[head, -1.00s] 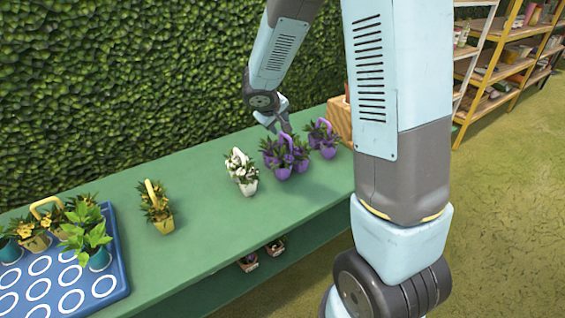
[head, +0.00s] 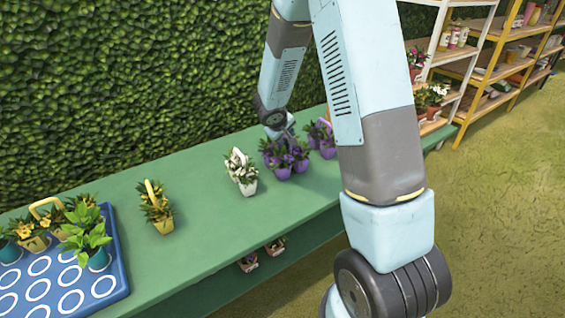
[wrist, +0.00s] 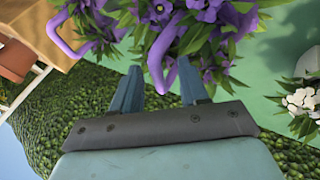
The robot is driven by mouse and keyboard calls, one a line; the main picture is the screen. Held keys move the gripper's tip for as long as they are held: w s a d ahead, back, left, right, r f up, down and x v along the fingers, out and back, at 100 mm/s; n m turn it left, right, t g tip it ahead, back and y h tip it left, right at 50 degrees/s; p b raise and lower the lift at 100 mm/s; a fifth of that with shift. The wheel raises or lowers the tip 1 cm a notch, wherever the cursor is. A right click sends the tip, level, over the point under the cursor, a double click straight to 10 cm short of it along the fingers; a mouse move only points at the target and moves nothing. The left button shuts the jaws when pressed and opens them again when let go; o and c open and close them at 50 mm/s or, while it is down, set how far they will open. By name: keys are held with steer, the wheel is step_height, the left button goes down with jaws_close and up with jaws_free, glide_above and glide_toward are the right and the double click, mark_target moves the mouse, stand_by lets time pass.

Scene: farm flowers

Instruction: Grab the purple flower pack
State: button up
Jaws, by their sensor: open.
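A purple flower pack (head: 286,160) with several purple pots stands on the green table in the head view. A second purple flower pack (head: 323,139) stands just to its right, partly behind my arm. My gripper (head: 284,136) is at the near pack's top, its fingers largely hidden among the flowers. In the wrist view, my gripper (wrist: 162,78) is open, with a finger on each side of the purple handle (wrist: 157,62) of one pack. The other pack's purple handle (wrist: 66,42) shows at the upper left, apart from the fingers.
A white flower pack (head: 242,171) stands left of the purple ones, and a yellow one (head: 157,207) farther left. A blue tray (head: 112,275) holds plants at the table's left. A hedge (head: 120,90) rises behind the green table (head: 205,235). Shelves (head: 490,75) stand at right.

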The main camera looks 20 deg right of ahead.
steer(key=shift+w+d+f, duration=0.25)
steer(key=shift+w+f, duration=0.05)
steer(key=shift+f, duration=0.2)
jaws_close()
stand_by(1.2)
